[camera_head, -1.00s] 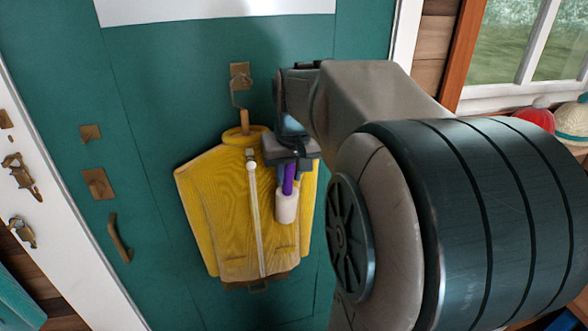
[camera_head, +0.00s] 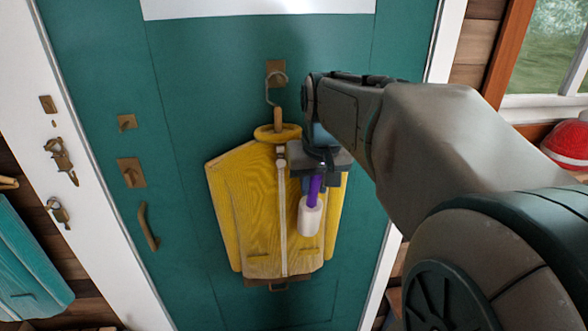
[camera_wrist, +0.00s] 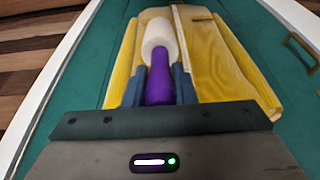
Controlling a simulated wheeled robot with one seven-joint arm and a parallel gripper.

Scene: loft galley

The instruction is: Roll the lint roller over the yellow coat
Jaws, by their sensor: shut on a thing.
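The yellow coat (camera_head: 250,215) hangs from a hook on the green door, and it fills much of the wrist view (camera_wrist: 208,65). It has a pale strip down its front. The lint roller (camera_head: 310,216) has a purple handle and a white roll, which points down in the head view. My gripper (camera_head: 316,182) is shut on the purple handle, which shows between the two fingers in the wrist view (camera_wrist: 159,82). The white roll (camera_wrist: 160,42) lies over the coat's right half in the head view. I cannot tell whether it touches the cloth.
The green door (camera_head: 180,110) has a handle (camera_head: 147,227) and latches at the left. A teal garment (camera_head: 25,260) hangs at the far left. A red round thing (camera_head: 568,145) is by the window at the right. My arm covers part of the right side.

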